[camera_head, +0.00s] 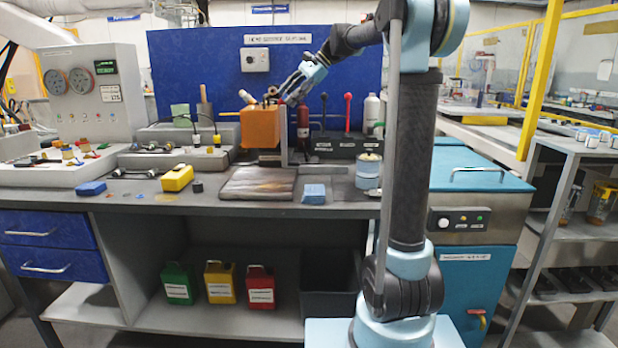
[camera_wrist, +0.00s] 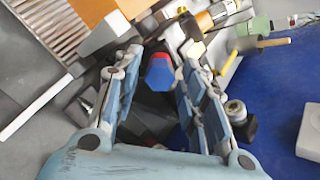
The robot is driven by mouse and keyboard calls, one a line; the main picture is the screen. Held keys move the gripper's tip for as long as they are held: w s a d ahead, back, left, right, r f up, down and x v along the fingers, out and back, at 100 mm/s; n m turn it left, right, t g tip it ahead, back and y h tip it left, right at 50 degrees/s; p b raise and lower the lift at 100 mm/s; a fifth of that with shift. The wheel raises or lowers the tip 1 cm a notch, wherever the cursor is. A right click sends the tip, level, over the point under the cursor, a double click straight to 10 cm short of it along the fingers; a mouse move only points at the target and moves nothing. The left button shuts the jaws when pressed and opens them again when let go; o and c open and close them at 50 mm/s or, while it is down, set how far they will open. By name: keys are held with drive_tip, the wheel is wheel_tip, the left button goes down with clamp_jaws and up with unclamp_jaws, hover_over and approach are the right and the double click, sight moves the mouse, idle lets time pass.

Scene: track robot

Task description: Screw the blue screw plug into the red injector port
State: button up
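My gripper shows in the wrist view (camera_wrist: 160,65), its two blue-grey fingers standing apart. In the head view my gripper (camera_head: 284,98) is beside the top of an orange block, pointing down and to the left. The blue screw plug (camera_wrist: 158,72) shows in the wrist view between the fingertips, with a dark gap on its left side. A red part, apparently the injector port (camera_wrist: 179,73), shows right beside and behind the plug. How far the plug sits in the port is hidden. In the head view I cannot make out plug or port clearly.
The orange block (camera_head: 260,128) stands close to my gripper above the bench. A grey post (camera_head: 283,135) is just right of it. A wooden board (camera_head: 258,184), a blue block (camera_head: 314,193) and a yellow block (camera_head: 177,178) lie on the bench. A blue panel (camera_head: 215,75) rises behind.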

drive_tip(key=n, duration=0.5)
drive_tip(key=shift+n, duration=0.4)
drive_tip(key=n, duration=0.6)
idle(0.3)
clamp_jaws()
